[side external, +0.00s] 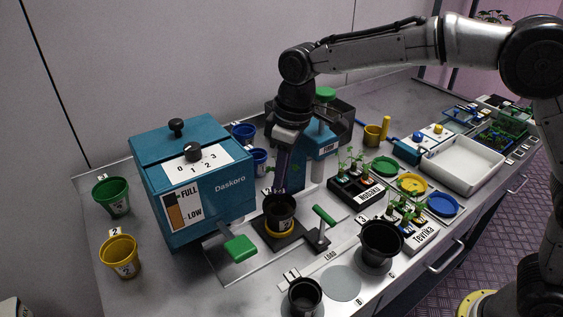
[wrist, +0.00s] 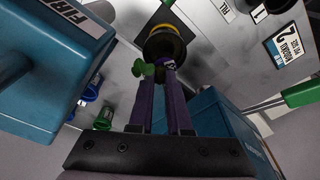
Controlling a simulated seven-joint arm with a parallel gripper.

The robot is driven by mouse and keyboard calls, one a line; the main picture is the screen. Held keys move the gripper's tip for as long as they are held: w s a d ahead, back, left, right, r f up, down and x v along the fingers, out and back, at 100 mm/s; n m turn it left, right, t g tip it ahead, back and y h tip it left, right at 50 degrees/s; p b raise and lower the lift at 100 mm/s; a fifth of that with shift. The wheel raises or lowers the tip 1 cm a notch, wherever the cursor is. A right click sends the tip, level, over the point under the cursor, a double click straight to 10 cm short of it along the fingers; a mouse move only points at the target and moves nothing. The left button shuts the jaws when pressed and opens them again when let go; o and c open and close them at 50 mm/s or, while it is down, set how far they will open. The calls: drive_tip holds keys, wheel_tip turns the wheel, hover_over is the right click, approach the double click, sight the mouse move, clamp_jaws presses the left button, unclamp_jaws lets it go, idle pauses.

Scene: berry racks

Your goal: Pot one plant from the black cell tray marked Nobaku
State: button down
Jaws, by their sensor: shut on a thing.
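The black cell tray marked Nobaku (side external: 344,196) stands right of centre in the side view, with several small green plants in it. My gripper (side external: 281,192) points down over a black pot (side external: 280,218) with a yellow band, which stands on a dark plate. In the wrist view my gripper (wrist: 167,66) is shut on a small plant (wrist: 143,68), whose green leaves stick out beside the purple fingers. The pot (wrist: 164,34) shows just beyond the fingertips there. The plant's lower part is mostly hidden, and I cannot tell whether it touches the pot.
A teal Daskoro machine (side external: 225,205) stands left of the pot, and a teal machine (side external: 322,170) stands behind it. A second tray, marked Tevrika (side external: 420,238), and black pots (side external: 383,243) stand right. Coloured saucers (side external: 412,184) lie behind.

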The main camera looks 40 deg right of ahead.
drive_tip(key=shift+f, duration=1.95)
drive_tip(key=c, duration=1.2)
unclamp_jaws()
drive_tip(key=shift+o, duration=0.2)
drive_tip(key=shift+r, duration=0.15)
drive_tip(key=shift+r, duration=1.85)
